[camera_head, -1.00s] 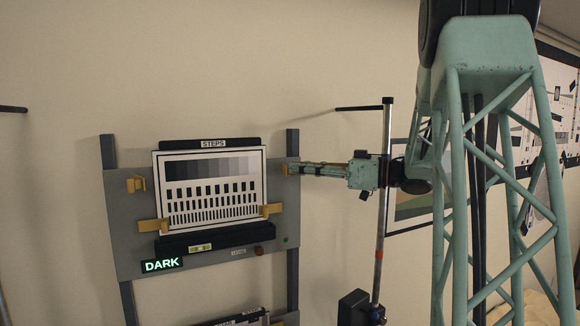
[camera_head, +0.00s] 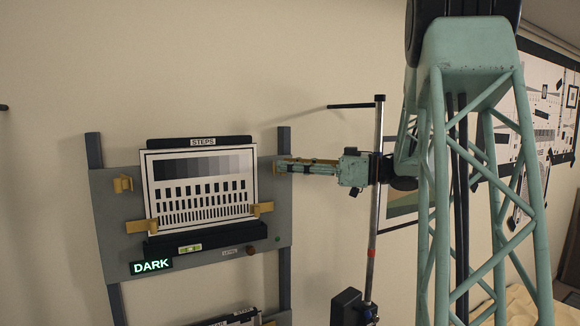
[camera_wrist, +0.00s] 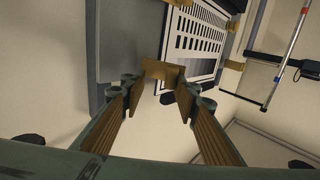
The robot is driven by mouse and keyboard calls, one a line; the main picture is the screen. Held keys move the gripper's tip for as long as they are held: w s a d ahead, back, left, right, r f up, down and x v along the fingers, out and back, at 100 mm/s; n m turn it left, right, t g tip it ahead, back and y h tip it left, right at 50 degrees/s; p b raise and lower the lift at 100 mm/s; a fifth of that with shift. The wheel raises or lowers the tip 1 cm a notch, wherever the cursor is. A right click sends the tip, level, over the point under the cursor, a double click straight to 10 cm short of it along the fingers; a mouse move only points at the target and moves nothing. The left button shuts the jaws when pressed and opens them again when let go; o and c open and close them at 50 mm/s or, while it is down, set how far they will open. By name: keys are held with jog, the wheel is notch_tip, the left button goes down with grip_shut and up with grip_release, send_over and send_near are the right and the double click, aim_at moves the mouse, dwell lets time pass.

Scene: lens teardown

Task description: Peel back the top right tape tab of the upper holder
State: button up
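The upper holder is a grey plate (camera_head: 105,215) bearing the STEPS chart (camera_head: 202,165). The top right tape tab is ochre and sits by the plate's right edge, mostly behind my gripper in the head view. The wrist view shows the tab (camera_wrist: 162,68) between and just beyond my fingertips, seeming to stand out from the plate. In the head view no tape crosses the chart's upper right edge. My gripper (camera_wrist: 160,98) is open, its fingers apart on both sides of the tab; contact cannot be told. It also shows in the head view (camera_head: 283,167).
The top left tab (camera_head: 123,184) stands off the chart. The lower left tab (camera_head: 141,226) and lower right tab (camera_head: 262,208) lie across its edges. A green DARK sign (camera_head: 151,266) is at lower left. A metal pole (camera_head: 377,215) stands right of the holder.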

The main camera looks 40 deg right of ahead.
jog(key=shift+d+f, duration=0.1)
jog(key=shift+f, duration=0.05)
dwell(0.3)
jog(key=shift+s, duration=0.15)
jog(key=v, duration=1.1)
jog(key=shift+s+d, duration=0.2)
jog(key=shift+s, duration=0.15)
dwell(0.5)
